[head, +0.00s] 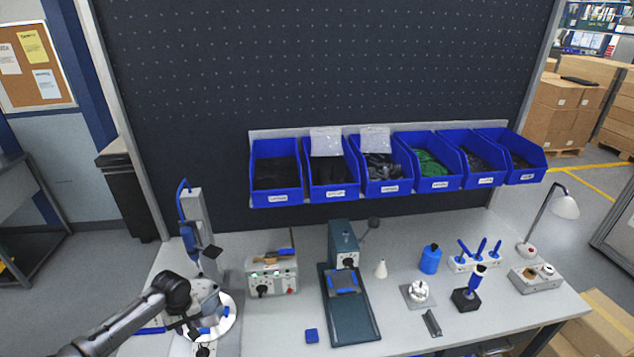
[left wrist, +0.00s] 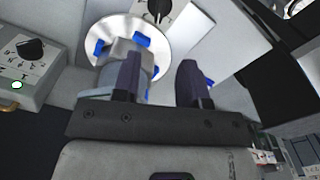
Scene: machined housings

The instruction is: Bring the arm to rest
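My left arm comes in from the lower left in the head view, with its gripper (head: 192,328) over the left end of the bench at a round white plate (head: 229,323). In the left wrist view the two dark fingers (left wrist: 162,85) stand apart. A grey cylindrical housing (left wrist: 112,72) is on the round plate (left wrist: 92,42), among blue clamps. The left finger overlaps the housing in this view; contact cannot be told. The gap between the fingers shows no held part. My right gripper is in neither view.
A grey column (head: 197,222) stands behind the plate. A control box (head: 271,275) and a green press (head: 343,245) stand to the right. Blue bins (head: 330,195) hang on the back panel.

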